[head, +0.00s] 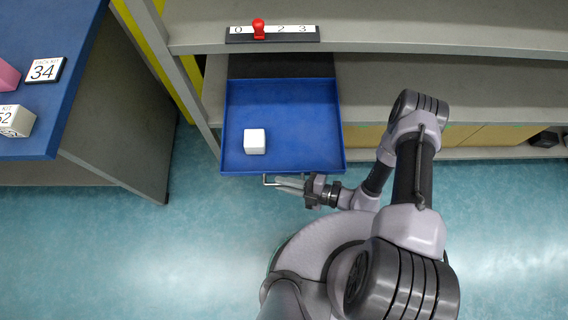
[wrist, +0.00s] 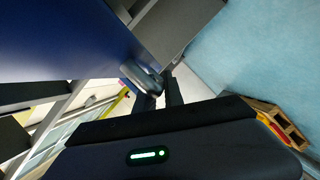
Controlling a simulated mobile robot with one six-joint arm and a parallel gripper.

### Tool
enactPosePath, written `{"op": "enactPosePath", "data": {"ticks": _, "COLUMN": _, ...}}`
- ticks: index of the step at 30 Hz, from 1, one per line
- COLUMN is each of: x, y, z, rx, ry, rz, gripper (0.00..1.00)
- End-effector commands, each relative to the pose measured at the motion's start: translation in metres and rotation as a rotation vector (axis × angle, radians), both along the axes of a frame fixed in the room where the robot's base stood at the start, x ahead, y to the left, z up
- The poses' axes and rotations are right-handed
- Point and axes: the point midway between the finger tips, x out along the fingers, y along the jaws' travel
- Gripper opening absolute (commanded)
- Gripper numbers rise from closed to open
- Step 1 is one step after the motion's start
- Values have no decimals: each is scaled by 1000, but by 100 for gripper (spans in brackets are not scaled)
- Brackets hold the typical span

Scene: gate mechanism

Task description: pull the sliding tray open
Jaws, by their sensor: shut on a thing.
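The blue sliding tray (head: 290,112) sticks out from a grey shelf in the head view, with a white cube (head: 254,141) lying in it. A thin metal handle (head: 268,181) is on its front edge. My gripper (head: 284,185) is at this handle and shut on it. In the wrist view the tray's blue underside or front (wrist: 75,40) fills the upper left. The handle (wrist: 140,78) shows there between the dark fingers of my gripper (wrist: 160,92). The exact contact is partly hidden.
A shelf board with a number strip (head: 272,33) and a red marker (head: 258,28) is above the tray. A blue-topped table (head: 70,100) with labelled blocks stands at the left. The teal floor (head: 150,250) in front of the tray is clear. A wooden pallet-like object (wrist: 280,122) shows in the wrist view.

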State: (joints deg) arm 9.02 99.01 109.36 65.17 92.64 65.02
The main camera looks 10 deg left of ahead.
Motion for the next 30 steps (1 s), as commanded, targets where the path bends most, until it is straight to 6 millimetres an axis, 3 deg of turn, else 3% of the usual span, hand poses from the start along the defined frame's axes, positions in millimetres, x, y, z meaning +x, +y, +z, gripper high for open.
{"op": "enactPosePath", "data": {"ticks": 17, "x": 1, "y": 0, "z": 0, "rx": -1, "ry": -1, "rz": -1, "gripper": 0}}
{"op": "enactPosePath", "data": {"ticks": 18, "x": 1, "y": 0, "z": 0, "rx": -1, "ry": -1, "rz": -1, "gripper": 20}}
{"op": "enactPosePath", "data": {"ticks": 30, "x": 0, "y": 0, "z": 0, "rx": 0, "ry": -1, "rz": 0, "gripper": 22}}
